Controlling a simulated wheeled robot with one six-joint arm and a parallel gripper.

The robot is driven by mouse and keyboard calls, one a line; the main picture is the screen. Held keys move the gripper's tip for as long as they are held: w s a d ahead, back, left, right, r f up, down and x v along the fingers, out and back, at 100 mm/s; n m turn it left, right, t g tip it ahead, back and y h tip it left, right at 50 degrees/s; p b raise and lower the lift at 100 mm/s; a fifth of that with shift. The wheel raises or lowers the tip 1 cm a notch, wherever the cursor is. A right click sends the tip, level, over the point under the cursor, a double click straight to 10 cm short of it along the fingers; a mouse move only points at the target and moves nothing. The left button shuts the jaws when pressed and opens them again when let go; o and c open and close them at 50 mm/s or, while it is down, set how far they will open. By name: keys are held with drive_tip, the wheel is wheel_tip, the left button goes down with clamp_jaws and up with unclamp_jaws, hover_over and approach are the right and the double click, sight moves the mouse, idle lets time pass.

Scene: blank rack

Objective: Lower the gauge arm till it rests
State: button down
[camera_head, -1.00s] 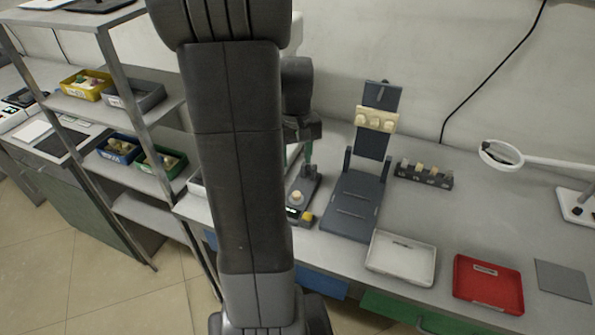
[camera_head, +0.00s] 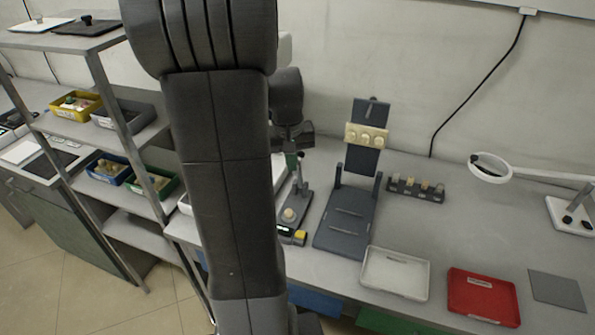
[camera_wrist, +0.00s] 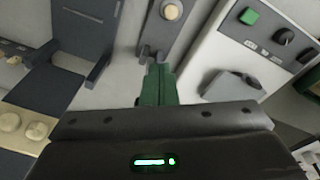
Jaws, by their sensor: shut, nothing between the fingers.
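The gauge (camera_head: 290,213) stands on the bench just right of my arm, a dark narrow base with a yellow end. A round cream blank sits on it and also shows in the wrist view (camera_wrist: 172,11). The gauge arm (camera_head: 301,172) looks raised, a thin steep bar with a dark knob at its top. My gripper (camera_head: 291,160) is beside the knob, partly hidden by my arm. In the wrist view its green fingers (camera_wrist: 157,85) are together and empty, their tips near the gauge's dark end. Whether they touch the gauge arm cannot be told.
A dark stand (camera_head: 345,222) with a cream block on its upright is right of the gauge. A small rack of blanks (camera_head: 416,190), a white tray (camera_head: 394,273), a red tray (camera_head: 483,297) and a magnifier (camera_head: 490,167) lie further right. Shelves with bins are left.

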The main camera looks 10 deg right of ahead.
drive_tip(key=w+d+r+m+t+h, duration=0.35)
drive_tip(key=w+r+m, duration=0.2)
drive_tip(key=r, duration=0.35)
drive_tip(key=p+x, duration=0.1)
drive_tip(key=x, duration=1)
drive_tip(key=shift+m+y, duration=0.25)
drive_tip(key=shift+y, duration=0.2)
drive_tip(key=s+a, duration=0.3)
drive_tip(key=shift+s, duration=0.2)
drive_tip(key=shift+s+f+t+b, duration=0.1)
drive_tip(key=shift+f+t+b, duration=0.15)
drive_tip(key=shift+b, duration=0.15)
